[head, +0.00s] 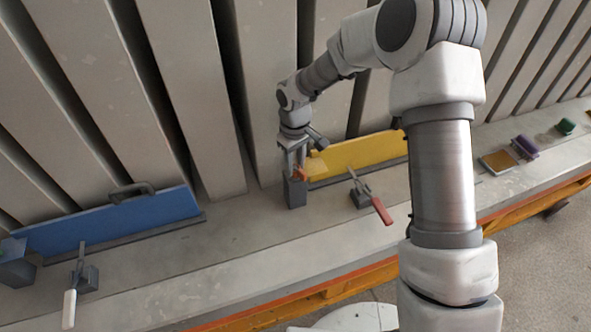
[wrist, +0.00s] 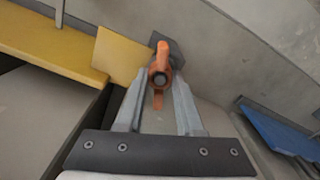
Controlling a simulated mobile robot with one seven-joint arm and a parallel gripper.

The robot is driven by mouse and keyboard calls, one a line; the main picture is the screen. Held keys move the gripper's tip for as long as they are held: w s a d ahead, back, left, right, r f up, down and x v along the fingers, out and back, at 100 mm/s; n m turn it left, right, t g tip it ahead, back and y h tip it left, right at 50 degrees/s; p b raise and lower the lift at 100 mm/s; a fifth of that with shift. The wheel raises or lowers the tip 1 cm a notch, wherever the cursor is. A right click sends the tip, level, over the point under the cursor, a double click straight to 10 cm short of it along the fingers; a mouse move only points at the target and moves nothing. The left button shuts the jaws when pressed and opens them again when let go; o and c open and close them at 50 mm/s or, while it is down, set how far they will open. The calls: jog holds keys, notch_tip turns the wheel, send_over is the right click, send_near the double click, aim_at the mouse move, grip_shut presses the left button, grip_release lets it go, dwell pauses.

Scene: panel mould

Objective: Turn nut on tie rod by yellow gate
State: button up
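The orange wing nut (wrist: 159,76) shows in the wrist view, one wing pointing up and one down. It sits by the grey block (head: 295,192) at the left end of the yellow gate (head: 360,153). The gate also shows in the wrist view (wrist: 50,45). My gripper (head: 296,172) points down at the nut from above. In the wrist view its two fingers (wrist: 160,88) stand apart on either side of the nut. I cannot tell whether they touch it. The tie rod is mostly hidden behind the nut.
A blue gate (head: 105,222) with a dark handle stands at left. A red-handled clamp (head: 372,200) is close right of my gripper, and a white-handled clamp (head: 78,285) is at lower left. Grey panels rise behind. The ledge between the gates is clear.

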aim_at(295, 168)
jog(key=shift+o, duration=1.2)
notch_tip(295, 168, up, 17)
jog(key=shift+r+b, duration=0.2)
jog(key=shift+b, duration=0.25)
jog(key=p, duration=0.3)
jog(key=shift+s+r, duration=0.1)
jog(key=shift+r, duration=0.15)
jog(key=shift+p, duration=0.95)
